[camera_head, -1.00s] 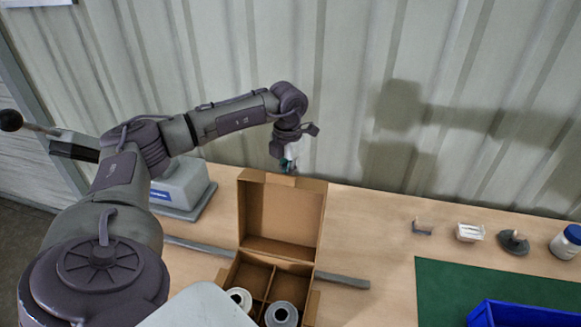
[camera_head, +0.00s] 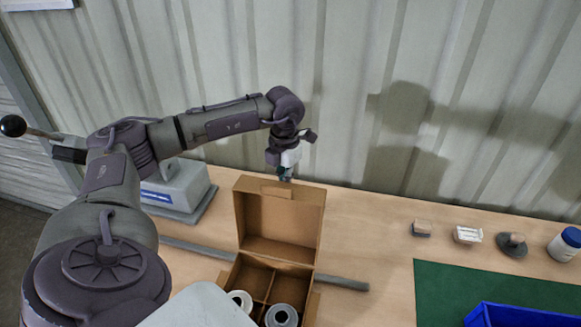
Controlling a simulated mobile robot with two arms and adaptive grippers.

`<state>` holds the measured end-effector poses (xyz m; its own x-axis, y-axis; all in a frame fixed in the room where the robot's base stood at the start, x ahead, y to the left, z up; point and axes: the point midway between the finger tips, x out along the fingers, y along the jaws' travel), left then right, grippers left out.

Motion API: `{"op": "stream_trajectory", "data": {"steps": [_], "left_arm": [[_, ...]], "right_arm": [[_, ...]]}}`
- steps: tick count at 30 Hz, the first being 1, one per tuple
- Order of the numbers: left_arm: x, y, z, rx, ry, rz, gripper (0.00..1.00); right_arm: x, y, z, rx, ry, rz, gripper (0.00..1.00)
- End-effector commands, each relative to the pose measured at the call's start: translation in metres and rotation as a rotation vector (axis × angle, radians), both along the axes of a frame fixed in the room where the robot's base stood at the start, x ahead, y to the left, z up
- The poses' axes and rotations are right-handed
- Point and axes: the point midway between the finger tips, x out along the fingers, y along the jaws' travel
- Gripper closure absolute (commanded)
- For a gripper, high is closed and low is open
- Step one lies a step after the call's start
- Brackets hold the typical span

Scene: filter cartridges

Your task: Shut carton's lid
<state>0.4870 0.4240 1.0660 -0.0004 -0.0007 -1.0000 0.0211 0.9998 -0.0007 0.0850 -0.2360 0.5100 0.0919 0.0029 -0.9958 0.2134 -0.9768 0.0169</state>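The brown cardboard carton (camera_head: 258,273) stands open on the table, with inner dividers. Its lid (camera_head: 280,222) stands up at the back, tilted, with a tuck flap along its top edge. Two round filter cartridges sit in the front compartments, a white one (camera_head: 241,300) and a grey one (camera_head: 281,315). The back compartments look empty. My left gripper (camera_head: 286,176) points down just behind the lid's top edge. Its fingertips are small and partly hidden, so I cannot tell whether they are open or touch the lid. My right gripper is not in view.
A grey bar (camera_head: 342,281) lies across the table behind the carton. A grey device (camera_head: 180,190) with a lever stands at the left. At right are small items, a white jar (camera_head: 566,244), a green mat (camera_head: 440,290) and a blue bin (camera_head: 520,315).

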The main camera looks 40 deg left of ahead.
Motion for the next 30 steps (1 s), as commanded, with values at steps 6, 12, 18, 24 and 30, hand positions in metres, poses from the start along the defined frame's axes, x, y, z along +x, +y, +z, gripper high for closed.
{"op": "stream_trajectory", "data": {"steps": [6, 12, 18, 24, 30], "left_arm": [[-0.005, -0.002, 0.004, 0.0, 0.0, 0.002, 1.0], [-0.005, -0.002, 0.004, 0.0, -0.001, 0.002, 1.0], [-0.008, -0.004, 0.006, 0.001, -0.001, 0.001, 1.0], [-0.018, -0.01, 0.011, 0.001, 0.0, 0.0, 1.0], [-0.027, -0.014, 0.015, 0.001, 0.0, 0.001, 1.0]], "right_arm": [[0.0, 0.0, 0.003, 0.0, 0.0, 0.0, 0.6], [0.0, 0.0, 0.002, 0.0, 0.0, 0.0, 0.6], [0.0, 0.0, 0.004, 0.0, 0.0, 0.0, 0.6], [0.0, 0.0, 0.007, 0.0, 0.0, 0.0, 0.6], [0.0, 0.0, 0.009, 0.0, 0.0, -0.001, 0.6]]}}
